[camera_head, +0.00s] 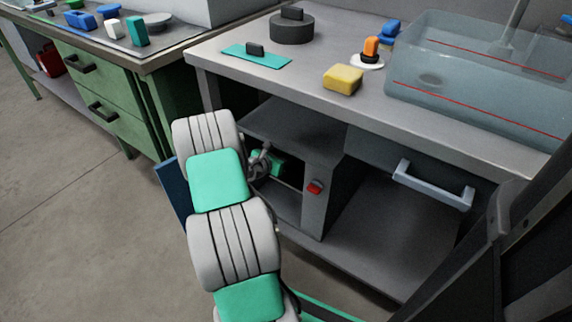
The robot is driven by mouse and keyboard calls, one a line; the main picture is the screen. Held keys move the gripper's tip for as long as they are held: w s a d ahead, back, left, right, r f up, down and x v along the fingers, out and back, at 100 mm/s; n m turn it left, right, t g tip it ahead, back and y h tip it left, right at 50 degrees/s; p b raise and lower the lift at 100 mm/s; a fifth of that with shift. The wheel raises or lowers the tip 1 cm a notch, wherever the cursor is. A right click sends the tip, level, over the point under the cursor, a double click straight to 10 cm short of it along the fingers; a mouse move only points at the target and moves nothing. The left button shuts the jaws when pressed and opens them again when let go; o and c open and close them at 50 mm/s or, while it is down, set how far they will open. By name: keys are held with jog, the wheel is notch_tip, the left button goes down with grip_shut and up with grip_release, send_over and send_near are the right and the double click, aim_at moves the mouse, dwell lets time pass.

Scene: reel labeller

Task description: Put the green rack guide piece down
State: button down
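A small green piece (276,166), which looks like the rack guide piece, shows inside the open shelf compartment under the grey bench. It is partly hidden behind my gripper (262,160). My gripper is at the mouth of that compartment, at the end of my grey and green arm, and overlaps the green piece in the picture. The fingers are small, dark and partly covered by my arm. I cannot tell whether they are closed on the piece, or whether the piece rests on the shelf.
The compartment's right post carries a red button (315,187). A drawer with a light handle (433,185) is to its right. On the bench top (300,80) are a yellow sponge (343,79), a dark round weight (292,28), a teal plate (270,60) and a clear tank (470,90).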

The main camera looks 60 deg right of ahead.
notch_tip(320, 180, down, 4)
jog(key=shift+d+b, duration=0.15)
jog(key=shift+b, duration=0.9)
jog(key=shift+r, duration=0.25)
jog(key=shift+f, duration=0.15)
jog(key=c, duration=0.9)
grip_release()
